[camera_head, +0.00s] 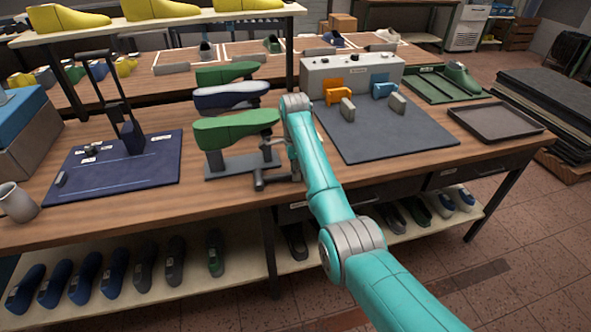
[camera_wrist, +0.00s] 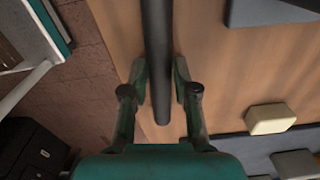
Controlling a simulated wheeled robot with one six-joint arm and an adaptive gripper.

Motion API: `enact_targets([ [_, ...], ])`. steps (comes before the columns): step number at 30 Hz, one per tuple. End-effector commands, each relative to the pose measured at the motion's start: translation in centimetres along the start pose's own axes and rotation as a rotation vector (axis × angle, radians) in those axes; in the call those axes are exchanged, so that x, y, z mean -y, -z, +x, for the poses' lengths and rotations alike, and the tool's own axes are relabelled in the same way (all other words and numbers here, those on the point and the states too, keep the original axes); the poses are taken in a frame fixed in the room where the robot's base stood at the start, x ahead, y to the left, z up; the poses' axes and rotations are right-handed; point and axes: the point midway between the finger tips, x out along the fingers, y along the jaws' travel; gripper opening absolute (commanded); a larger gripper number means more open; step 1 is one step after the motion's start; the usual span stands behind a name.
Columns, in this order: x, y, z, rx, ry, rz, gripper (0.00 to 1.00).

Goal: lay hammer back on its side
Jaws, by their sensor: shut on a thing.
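The hammer's dark round handle (camera_wrist: 158,50) runs down the middle of the wrist view, between my two fingers, and one end shows just below the fingertips. My gripper (camera_wrist: 159,90) is shut on this handle. In the camera_head view a dark hammer (camera_head: 259,181) shows near the table's front edge, its handle reaching right toward my teal arm. My arm hides part of the handle and most of my gripper there. The hammer's head is outside the wrist view. I cannot tell whether the hammer touches the table.
A stand with green and blue shoe lasts (camera_head: 237,130) is close left of the hammer. A grey mat (camera_head: 385,138) with small blocks and orange and blue clamps lies to the right. A dark blue mat (camera_head: 105,172) and a mug (camera_head: 17,203) are at left. Bare wood (camera_head: 170,212) lies along the front edge.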

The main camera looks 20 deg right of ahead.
Motion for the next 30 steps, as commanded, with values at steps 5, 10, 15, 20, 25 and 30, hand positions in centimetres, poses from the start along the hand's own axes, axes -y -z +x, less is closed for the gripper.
enact_targets([
  [5,0.0,0.0,-0.1,0.0,0.001,0.0,0.54],
  [10,0.0,0.0,0.0,0.0,0.0,0.0,0.58],
  [15,0.0,0.0,-0.1,0.0,-0.001,0.0,0.58],
  [20,0.1,0.0,-1.7,0.0,0.003,0.0,0.58],
  [25,0.1,0.0,-4.5,0.0,0.002,0.0,0.58],
  [30,0.1,0.0,-6.5,0.0,0.001,0.0,0.58],
])
